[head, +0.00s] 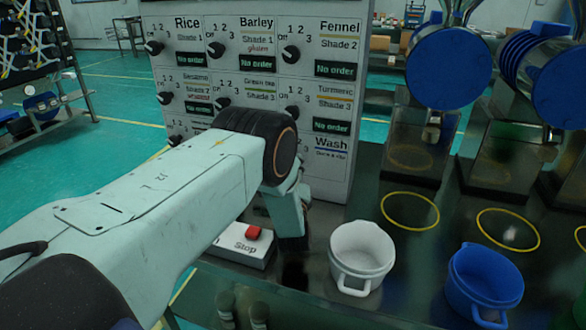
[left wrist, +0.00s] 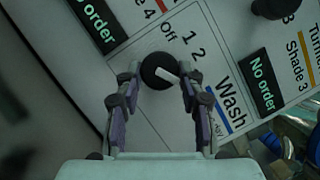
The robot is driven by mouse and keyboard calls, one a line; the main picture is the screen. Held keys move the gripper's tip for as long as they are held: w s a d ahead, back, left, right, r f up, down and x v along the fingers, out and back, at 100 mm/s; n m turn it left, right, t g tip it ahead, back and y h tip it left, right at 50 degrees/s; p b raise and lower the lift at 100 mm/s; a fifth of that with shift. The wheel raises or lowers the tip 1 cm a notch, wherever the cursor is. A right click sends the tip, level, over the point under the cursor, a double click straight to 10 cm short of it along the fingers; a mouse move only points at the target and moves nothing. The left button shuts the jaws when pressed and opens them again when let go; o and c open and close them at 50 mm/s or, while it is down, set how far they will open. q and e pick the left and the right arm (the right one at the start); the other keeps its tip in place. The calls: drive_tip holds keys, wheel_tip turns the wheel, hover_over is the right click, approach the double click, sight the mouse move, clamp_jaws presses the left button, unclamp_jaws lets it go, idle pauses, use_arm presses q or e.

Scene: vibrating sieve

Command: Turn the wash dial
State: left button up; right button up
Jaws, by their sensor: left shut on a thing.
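The wash dial (left wrist: 158,70) is a round black knob on the white panel, seen in the left wrist view. Its white pointer slants to the lower right, toward the right-hand finger. The marks Off, 1 and 2 show above and right of it; any further mark there is hidden. My left gripper (left wrist: 161,76) has one finger on each side of the knob and is shut on it. In the head view the Wash label (head: 331,143) shows, but my left arm hides the dial and the fingertips. My right gripper is in neither view.
The panel (head: 355,60) carries several other dials and "No order" displays. A box with a red stop button (head: 253,232), a white pot (head: 361,250) and a blue pot (head: 485,285) stand on the counter below. Yellow rings (head: 410,211) mark the counter to the right.

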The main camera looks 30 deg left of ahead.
use_arm(q)
drive_tip(key=o, duration=1.1)
drive_tip(key=shift+o, duration=0.2)
drive_tip(key=v, duration=1.2)
